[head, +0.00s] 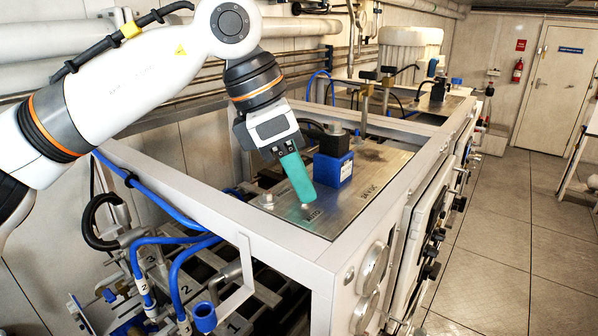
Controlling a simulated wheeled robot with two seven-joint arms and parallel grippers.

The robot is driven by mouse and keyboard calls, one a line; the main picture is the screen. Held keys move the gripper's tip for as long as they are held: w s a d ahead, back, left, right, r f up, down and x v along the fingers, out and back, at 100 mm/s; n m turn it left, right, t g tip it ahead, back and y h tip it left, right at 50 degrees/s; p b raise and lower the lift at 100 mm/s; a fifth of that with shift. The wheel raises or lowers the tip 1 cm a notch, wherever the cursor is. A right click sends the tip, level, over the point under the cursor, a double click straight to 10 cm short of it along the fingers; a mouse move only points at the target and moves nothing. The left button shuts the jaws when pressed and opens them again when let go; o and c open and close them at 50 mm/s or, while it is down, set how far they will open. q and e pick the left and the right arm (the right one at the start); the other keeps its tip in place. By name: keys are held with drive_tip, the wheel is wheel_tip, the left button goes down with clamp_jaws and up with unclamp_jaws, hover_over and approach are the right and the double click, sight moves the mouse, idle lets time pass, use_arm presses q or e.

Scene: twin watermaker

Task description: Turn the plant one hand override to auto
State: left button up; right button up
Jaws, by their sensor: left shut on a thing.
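My left gripper (306,197) reaches down from the left arm to the metal top plate (385,165) of the near unit. Its teal fingers are together, tilted, with their tips low over the plate beside the lettering "AUTO". They are shut on the plant one hand override, which the fingertips mostly hide; a small round metal part (305,206) shows just under them. A blue valve block (333,168) with a black top stands on the plate just right of the fingers. I cannot tell which way the override points. My right gripper is not in view.
A pale frame (270,240) surrounds the plate. Blue hoses (170,215) and numbered pipes lie at the lower left. Gauges (372,268) are on the unit's front. Another similar unit (440,103) stands behind. The tiled floor (500,240) at the right is clear.

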use_arm(q)
drive_tip(key=m, duration=0.2)
drive_tip(key=m+g+p, duration=0.2)
drive_tip(key=m, duration=0.1)
drive_tip(key=shift+w+r+m, duration=0.2)
drive_tip(key=shift+r+m, duration=0.05)
drive_tip(key=shift+m, duration=0.05)
drive_tip(key=shift+w+m+g+y+p, duration=0.15)
drive_tip(key=shift+m+g+p, duration=0.2)
drive_tip(key=shift+m, duration=0.55)
drive_tip(key=shift+m+g+y+p, duration=0.2)
drive_tip(key=shift+m+p, duration=0.25)
drive_tip(key=shift+m, duration=0.45)
drive_tip(key=o, duration=1)
drive_tip(key=shift+f, duration=0.15)
